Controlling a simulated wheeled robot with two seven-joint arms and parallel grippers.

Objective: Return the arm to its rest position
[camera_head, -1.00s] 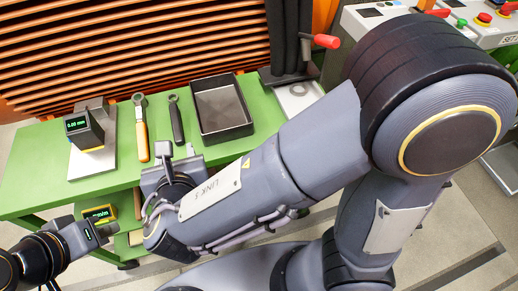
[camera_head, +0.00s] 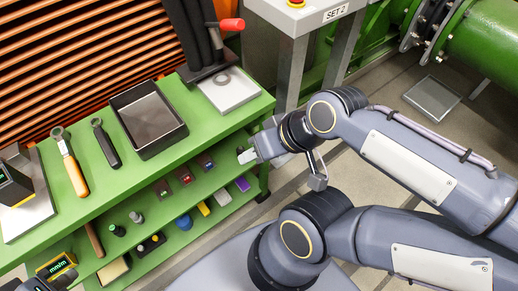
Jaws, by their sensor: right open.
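My right arm comes in from the right edge, folded back on itself. Its gripper (camera_head: 282,168) is open and empty, with its fingers apart. In the picture it overlaps the front right end of the green bench (camera_head: 225,128), over the floor beside it; I cannot tell the exact gap. A small part of my left gripper (camera_head: 58,284) shows at the bottom left corner, beside the yellow meter (camera_head: 58,266). Its fingers are cut off or hidden.
Lower shelves hold small coloured parts. A SET 2 stand (camera_head: 297,20) rises behind.

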